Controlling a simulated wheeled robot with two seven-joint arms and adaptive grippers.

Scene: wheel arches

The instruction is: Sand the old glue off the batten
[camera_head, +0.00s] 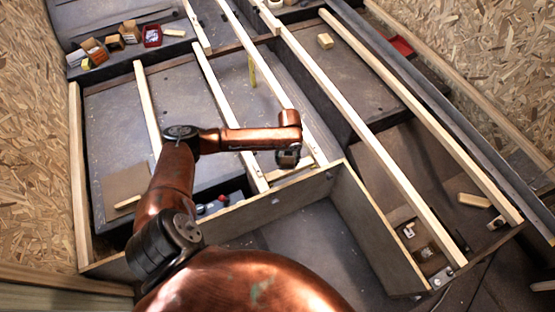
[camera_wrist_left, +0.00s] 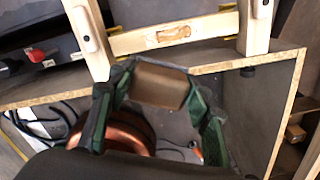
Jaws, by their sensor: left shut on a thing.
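My left gripper (camera_wrist_left: 158,100) is shut on a brown sanding block (camera_wrist_left: 160,86), held between its green-sided fingers. In the head view the left gripper (camera_head: 288,158) hangs over the near end of the frame, and the block cannot be made out there. The short pale batten (camera_wrist_left: 205,29) lies crosswise between two longer battens. A rough brown patch of old glue (camera_wrist_left: 168,35) shows on its face. The block is on the near side of the batten, apart from the patch in the picture; its height above the wood is unclear. My right gripper is not in view.
Long battens (camera_head: 225,105) cross the dark panels. Small boxes (camera_head: 95,50) and a red tray (camera_head: 152,36) stand at the back left. A loose wood block (camera_head: 325,41) lies farther back.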

